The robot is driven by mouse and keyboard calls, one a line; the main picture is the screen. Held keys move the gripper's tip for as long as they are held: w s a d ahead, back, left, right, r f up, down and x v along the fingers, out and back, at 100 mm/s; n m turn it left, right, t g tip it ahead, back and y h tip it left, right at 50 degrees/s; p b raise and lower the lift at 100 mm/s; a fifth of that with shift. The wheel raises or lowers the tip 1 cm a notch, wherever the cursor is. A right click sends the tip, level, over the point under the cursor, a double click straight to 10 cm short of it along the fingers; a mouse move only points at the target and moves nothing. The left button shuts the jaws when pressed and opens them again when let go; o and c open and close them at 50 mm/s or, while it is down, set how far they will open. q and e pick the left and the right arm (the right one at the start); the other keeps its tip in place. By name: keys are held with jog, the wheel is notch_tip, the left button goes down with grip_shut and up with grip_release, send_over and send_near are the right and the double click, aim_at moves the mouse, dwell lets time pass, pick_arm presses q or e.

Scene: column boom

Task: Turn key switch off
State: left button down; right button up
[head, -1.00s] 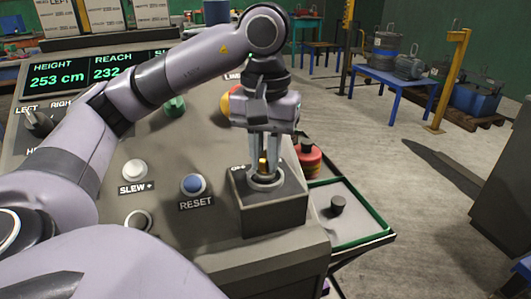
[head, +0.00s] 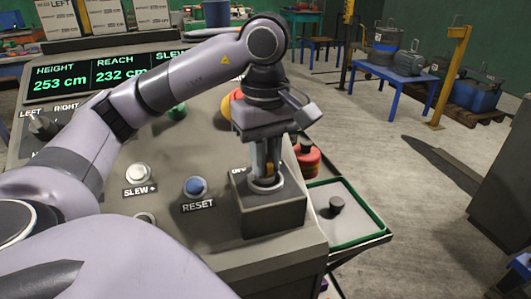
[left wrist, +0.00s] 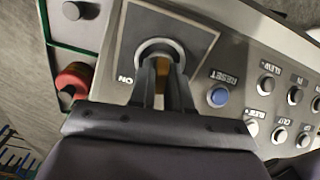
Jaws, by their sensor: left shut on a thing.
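The key switch is a grey box (head: 272,212) with a round metal collar, at the right end of the control panel. Its brass key (head: 269,168) stands in the collar and is mostly hidden by my fingers. My left gripper (head: 265,174) points down over the box and is shut on the key. In the left wrist view the fingers (left wrist: 164,88) reach to the collar (left wrist: 160,50), with a bit of the yellowish key between them. An ON label (left wrist: 125,80) shows beside the collar. My right gripper is not in view.
A blue RESET button (head: 196,187) and a white SLEW+ button (head: 138,174) are left of the box. A red mushroom button (head: 306,157) stands behind it. A green-edged tray (head: 358,212) with a black knob (head: 336,204) is to the right. The display (head: 110,72) reads height 253 cm, reach 232.

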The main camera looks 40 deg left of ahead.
pick_arm(q)
jog(key=n, duration=0.3)
jog(key=shift+n+p, duration=0.6)
jog(key=shift+n, duration=1.5)
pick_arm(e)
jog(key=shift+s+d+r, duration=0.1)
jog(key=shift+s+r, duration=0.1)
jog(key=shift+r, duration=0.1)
pick_arm(q)
jog(key=c, duration=1.1)
grip_release()
notch_tip(320, 180, up, 6)
jog(key=p, duration=0.3)
jog(key=shift+r, duration=0.6)
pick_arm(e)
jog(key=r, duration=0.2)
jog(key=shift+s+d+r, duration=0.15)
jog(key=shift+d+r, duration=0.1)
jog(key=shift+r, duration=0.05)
